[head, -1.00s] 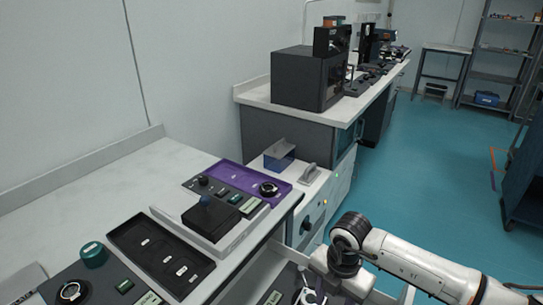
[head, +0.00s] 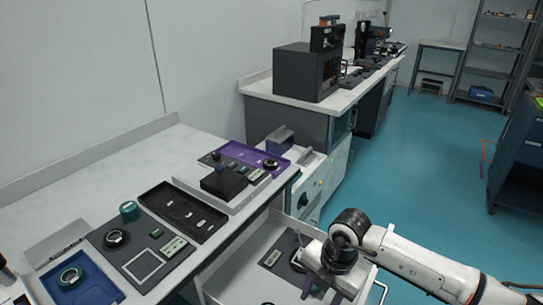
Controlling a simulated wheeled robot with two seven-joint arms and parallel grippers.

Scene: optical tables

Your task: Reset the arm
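My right arm comes in from the lower right of the head view. Its gripper (head: 322,285) points down over an open white drawer (head: 232,262) below the table's front edge. Two dark fingers show at the bottom of the gripper, but the gap between them is too unclear to judge. At the far left edge, a small white and black piece (head: 5,278) shows, possibly part of my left arm. My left gripper is not visible.
The light table (head: 110,165) bears a purple tray (head: 236,152), a black tray (head: 182,205), a grey panel with a ring and label (head: 173,246), and a blue tray (head: 88,294). A bench with a black box (head: 305,72) stands behind. Teal floor (head: 430,150) is open at right.

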